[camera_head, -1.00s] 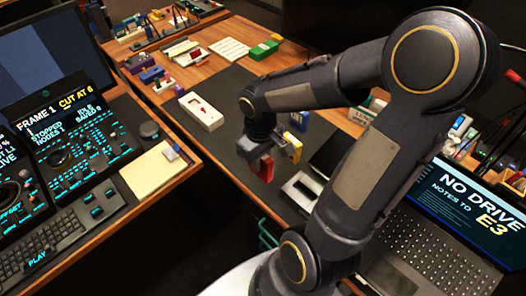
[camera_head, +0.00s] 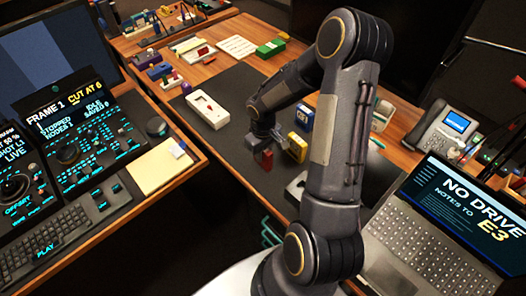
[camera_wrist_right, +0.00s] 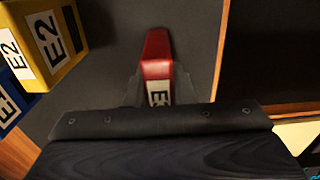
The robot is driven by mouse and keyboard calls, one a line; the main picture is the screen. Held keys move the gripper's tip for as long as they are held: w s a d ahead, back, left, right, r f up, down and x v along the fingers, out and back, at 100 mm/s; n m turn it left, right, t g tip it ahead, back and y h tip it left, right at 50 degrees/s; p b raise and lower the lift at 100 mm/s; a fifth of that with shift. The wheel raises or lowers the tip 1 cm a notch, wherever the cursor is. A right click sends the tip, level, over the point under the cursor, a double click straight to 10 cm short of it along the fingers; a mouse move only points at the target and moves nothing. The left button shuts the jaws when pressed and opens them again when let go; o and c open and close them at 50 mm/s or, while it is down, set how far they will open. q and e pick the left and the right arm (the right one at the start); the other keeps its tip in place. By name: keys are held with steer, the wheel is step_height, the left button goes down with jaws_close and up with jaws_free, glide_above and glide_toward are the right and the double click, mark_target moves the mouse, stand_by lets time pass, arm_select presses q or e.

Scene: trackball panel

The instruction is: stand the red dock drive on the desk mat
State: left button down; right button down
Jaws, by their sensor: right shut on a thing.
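My right gripper (camera_head: 262,141) is over the dark desk mat (camera_head: 235,92) and shut on the red dock drive (camera_head: 265,160). The drive hangs upright below the fingers, low over the mat; I cannot tell whether its foot touches. In the right wrist view the red drive (camera_wrist_right: 156,58) sits between the dark fingers (camera_wrist_right: 156,92), with a partly hidden white label. My left gripper is not in view.
A white device with a red part (camera_head: 206,110) lies left on the mat. A laptop (camera_head: 440,220) is at right.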

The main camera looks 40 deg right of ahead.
steer(key=shift+f, duration=0.1)
steer(key=c, duration=1.3)
jaws_free()
steer(key=shift+o, duration=0.2)
